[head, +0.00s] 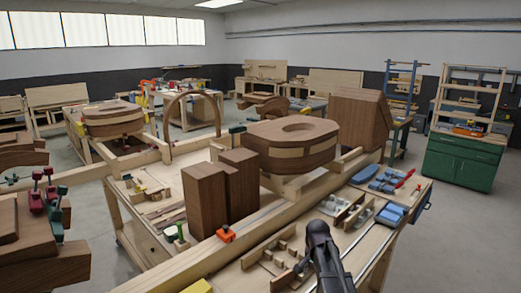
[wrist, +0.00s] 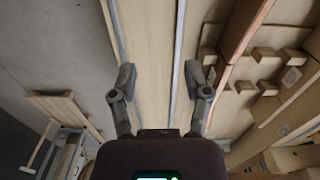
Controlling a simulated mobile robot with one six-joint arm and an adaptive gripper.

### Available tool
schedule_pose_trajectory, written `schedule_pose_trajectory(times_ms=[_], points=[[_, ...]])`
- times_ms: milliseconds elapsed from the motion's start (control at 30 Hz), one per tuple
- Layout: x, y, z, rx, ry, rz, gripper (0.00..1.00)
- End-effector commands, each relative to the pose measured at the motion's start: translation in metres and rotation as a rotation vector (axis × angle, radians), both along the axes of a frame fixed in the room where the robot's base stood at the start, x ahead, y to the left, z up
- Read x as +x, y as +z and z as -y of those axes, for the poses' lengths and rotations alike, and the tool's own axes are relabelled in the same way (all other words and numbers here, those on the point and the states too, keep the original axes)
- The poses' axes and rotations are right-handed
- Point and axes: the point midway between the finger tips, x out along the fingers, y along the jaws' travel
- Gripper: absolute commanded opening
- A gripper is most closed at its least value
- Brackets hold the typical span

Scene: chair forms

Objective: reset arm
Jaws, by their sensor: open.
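My gripper (wrist: 159,90) is open in the wrist view, with its two dark fingers spread apart and nothing between them. A bare strip of pale wooden bench top (wrist: 152,50) lies beyond the fingertips. In the head view my dark arm reaches up from the bottom edge over the front of the workbench (head: 352,238). The gripper's fingers cannot be made out clearly there.
Wooden blocks (head: 206,198) and a rounded wooden chair form (head: 291,140) stand on the bench behind my arm. An orange clamp (head: 226,234), blue tools (head: 364,174) and small wooden pieces lie around. A green cabinet (head: 462,160) stands at right. Grey floor is open at lower right.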

Motion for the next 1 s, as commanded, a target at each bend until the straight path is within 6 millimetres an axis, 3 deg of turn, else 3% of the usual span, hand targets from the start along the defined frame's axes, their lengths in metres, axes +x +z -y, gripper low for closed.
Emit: schedule_pose_trajectory(times_ms=[433, 800, 1000], points=[[-0.052, -0.033, -0.004, -0.001, 0.216, 0.0, 0.62], [-0.138, -0.085, -0.008, -0.003, 0.599, -0.001, 0.62], [-0.161, -0.095, -0.009, -0.004, 0.728, -0.001, 0.62]])
